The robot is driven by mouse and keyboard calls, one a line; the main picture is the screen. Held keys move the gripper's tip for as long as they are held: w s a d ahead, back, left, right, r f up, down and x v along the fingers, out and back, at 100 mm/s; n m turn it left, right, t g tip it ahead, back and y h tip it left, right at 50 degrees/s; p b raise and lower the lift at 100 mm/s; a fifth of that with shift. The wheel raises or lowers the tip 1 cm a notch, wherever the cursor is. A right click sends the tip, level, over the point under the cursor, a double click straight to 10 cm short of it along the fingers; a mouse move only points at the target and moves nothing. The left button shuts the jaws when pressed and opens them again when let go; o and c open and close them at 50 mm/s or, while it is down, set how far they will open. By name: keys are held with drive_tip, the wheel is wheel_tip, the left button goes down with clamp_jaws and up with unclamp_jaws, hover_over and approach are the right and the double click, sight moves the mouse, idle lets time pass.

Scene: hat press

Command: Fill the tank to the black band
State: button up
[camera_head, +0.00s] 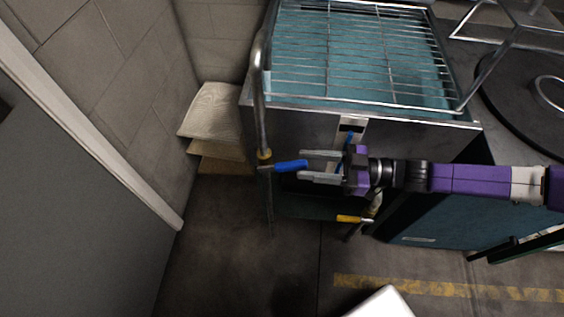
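A blue lever handle (290,166) sticks out to the right from the foot of a bent metal pipe (259,100) with a brass-coloured fitting. My gripper (301,164) points left, its two grey fingers apart. The free end of the blue handle appears at or just between the fingertips; I cannot tell whether they touch it. A metal cabinet (300,123) stands behind my gripper. A small bright plate with a blue strip (351,127) is on its front, partly behind my gripper; I cannot make out a black band or liquid level. A yellow lever handle (350,219) sits lower down.
A wire rack (360,55) lies over a teal surface on the cabinet top. A round dark plate (530,85) is at right. Stacked light sheets (212,110) lie by the block wall at left. The floor (235,255) at lower left is clear; a yellow line (430,287) crosses it.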

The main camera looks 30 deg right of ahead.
sight(292, 164)
drive_tip(key=x, duration=0.6)
drive_tip(key=shift+w+a, duration=0.2)
drive_tip(key=shift+a, duration=0.05)
clamp_jaws()
idle(1.2)
